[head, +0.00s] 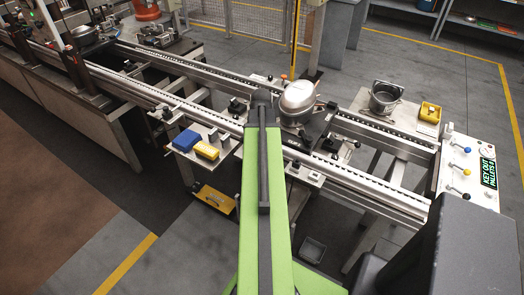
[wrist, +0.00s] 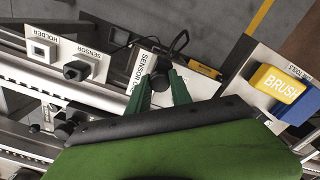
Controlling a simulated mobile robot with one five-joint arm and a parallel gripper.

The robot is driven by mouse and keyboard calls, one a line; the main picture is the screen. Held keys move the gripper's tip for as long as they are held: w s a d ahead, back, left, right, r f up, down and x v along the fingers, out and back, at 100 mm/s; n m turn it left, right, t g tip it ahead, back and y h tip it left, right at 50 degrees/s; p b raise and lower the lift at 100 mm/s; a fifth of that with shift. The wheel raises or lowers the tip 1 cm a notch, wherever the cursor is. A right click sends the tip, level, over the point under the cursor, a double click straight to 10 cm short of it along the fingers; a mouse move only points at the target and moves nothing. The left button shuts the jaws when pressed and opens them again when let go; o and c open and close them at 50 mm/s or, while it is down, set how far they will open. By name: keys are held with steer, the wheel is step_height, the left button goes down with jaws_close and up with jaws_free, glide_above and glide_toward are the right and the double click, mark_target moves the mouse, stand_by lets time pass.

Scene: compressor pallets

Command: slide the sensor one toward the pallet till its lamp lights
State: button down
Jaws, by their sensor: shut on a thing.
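My gripper (wrist: 160,92) is shut on a small dark block in the wrist view. A white plate lettered "SENSOR O…" (wrist: 143,68) lies right beside the block; the rest of the word is hidden. A black cable (wrist: 179,45) loops near it. In the head view my green arm hides the gripper and this sensor. A silver compressor (head: 298,97) sits on a dark pallet (head: 318,122) on the rails, just right of my arm. I cannot make out a lit lamp on the sensor.
White plates marked "HOLDER" (wrist: 40,48) and "SENSOR" (wrist: 78,68) sit left of my gripper. A yellow brush block (wrist: 281,84) stands on a shelf at right. A panel with coloured levers (head: 467,170) and a lit sign (head: 488,172) stands at the rail's right end.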

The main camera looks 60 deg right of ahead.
steer(key=shift+d, duration=0.65)
steer(key=c, duration=1.1)
jaws_free()
steer(key=shift+c, duration=0.2)
step_height(320, 180, up, 18)
steer(key=p, duration=1.7)
steer(key=shift+f, duration=0.25)
